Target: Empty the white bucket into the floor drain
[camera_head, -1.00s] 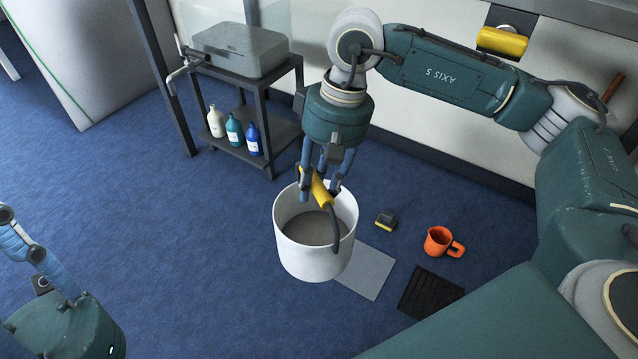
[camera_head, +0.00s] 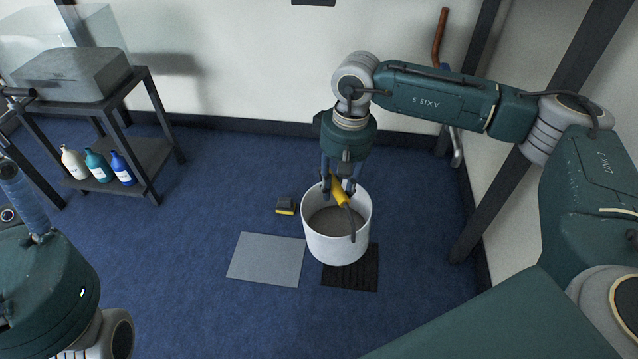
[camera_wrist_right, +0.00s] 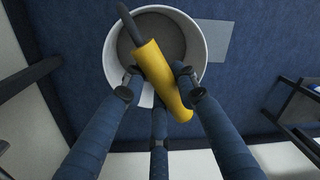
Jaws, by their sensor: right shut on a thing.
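The white bucket (camera_head: 322,246) hangs upright from its yellow handle (camera_head: 339,191), with grey contents (camera_head: 334,221) inside. My right gripper (camera_head: 341,187) is shut on the handle; the wrist view also shows its fingers around the yellow grip (camera_wrist_right: 160,78). The floor drain, a dark slatted grate (camera_head: 352,277), shows just below the bucket in the head view, and the bucket covers its far part. I cannot tell the exact height of the bucket above it. My left gripper (camera_head: 14,195) is cut off at the left edge, away from the bucket.
A grey floor plate (camera_head: 266,260) lies left of the drain. A small yellow and dark block (camera_head: 285,206) lies behind it. A dark rack (camera_head: 148,160) with several bottles (camera_head: 97,165) stands at left. A dark post (camera_head: 492,215) and the wall are at right.

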